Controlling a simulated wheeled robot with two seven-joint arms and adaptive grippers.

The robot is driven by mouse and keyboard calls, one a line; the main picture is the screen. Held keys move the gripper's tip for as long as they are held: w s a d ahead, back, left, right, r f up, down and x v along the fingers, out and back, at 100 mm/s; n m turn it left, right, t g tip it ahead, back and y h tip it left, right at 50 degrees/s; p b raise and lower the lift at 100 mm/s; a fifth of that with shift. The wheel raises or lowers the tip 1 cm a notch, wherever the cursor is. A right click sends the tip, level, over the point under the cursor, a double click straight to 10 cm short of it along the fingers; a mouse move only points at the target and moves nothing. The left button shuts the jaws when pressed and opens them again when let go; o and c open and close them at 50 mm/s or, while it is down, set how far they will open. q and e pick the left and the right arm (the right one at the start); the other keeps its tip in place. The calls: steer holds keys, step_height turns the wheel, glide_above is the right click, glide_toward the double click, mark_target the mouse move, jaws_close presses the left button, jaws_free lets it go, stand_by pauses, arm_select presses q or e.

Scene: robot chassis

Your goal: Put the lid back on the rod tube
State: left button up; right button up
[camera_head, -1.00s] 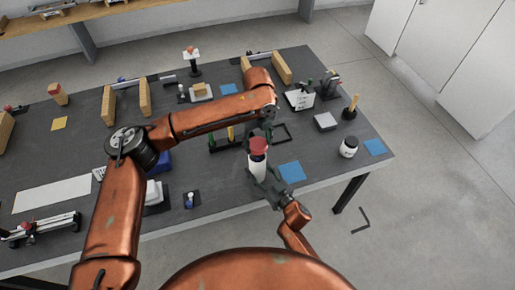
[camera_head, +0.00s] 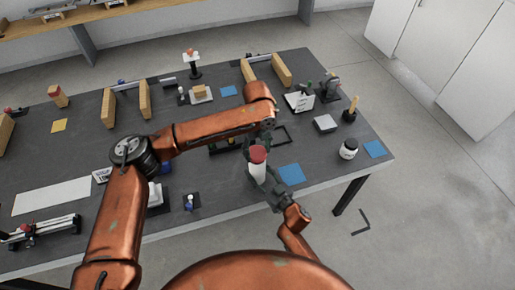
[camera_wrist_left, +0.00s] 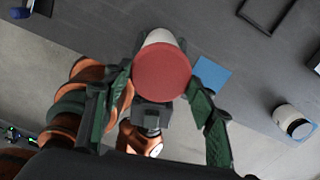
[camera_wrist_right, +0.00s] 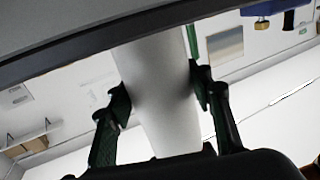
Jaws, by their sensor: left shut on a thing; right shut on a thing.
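The red lid (camera_head: 258,154) sits at the top end of the white rod tube (camera_head: 257,173), in line with it; I cannot tell whether it is fully seated. My left gripper (camera_head: 259,142) is above, shut on the lid. In the left wrist view the lid (camera_wrist_left: 162,72) shows as a red disc between the green fingers, with the white tube (camera_wrist_left: 160,37) partly hidden behind it. My right gripper (camera_head: 262,186) is shut on the tube from the near side. In the right wrist view the white tube (camera_wrist_right: 160,90) runs between both fingers.
Tube and grippers are over the table's near edge. A blue mat (camera_head: 291,174) lies just right of them. A white jar with a dark lid (camera_head: 348,149) stands farther right. A dark rack (camera_head: 222,147) is behind, partly hidden by my left arm.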

arm_select(q)
steer(key=shift+f, duration=0.75)
stand_by(0.5)
steer(key=o, duration=0.9)
step_height(320, 180, up, 12)
stand_by(0.3)
arm_select(e)
steer(key=o, duration=1.8)
steer(key=shift+c, duration=0.2)
